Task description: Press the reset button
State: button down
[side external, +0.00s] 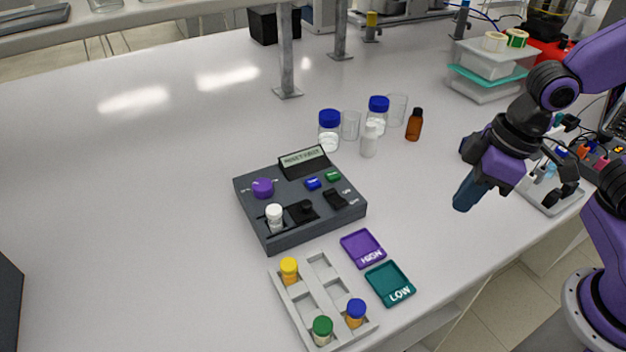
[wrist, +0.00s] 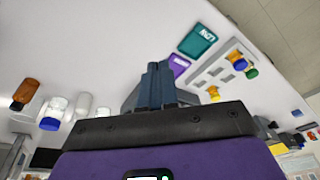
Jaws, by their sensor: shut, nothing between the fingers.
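A dark grey control box (side external: 290,222) stands on the bench in the side external view. Its top carries a blue button (side external: 313,184), a green button (side external: 333,177), a purple knob (side external: 262,188), a black rocker switch (side external: 335,198) and a small display (side external: 303,158). The button labels are too small to read, so I cannot tell which is reset. My gripper (side external: 463,206) is shut and empty, above the bench to the right of the box and apart from it.
A grey rack (side external: 318,300) with capped vials is in front of the box. A purple HIGH tray (side external: 362,248) and a teal LOW tray (side external: 390,284) lie beside it. Blue-capped jars (side external: 329,130) and a brown bottle (side external: 414,125) stand behind. Bench between gripper and box is clear.

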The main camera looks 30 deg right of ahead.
jog(key=w+a+m+t+y, duration=0.25)
jog(key=w+a+m, duration=0.4)
jog(key=w, duration=0.65)
jog(key=r+m+t, duration=0.2)
jog(key=m+t, duration=0.1)
jog(key=m, duration=0.1)
send_over(318, 182)
jog(key=shift+f+y, duration=0.15)
jog(key=shift+y, duration=0.2)
jog(key=shift+f, duration=4.4)
jog(key=shift+f, duration=0.1)
jog(key=shift+f, duration=0.35)
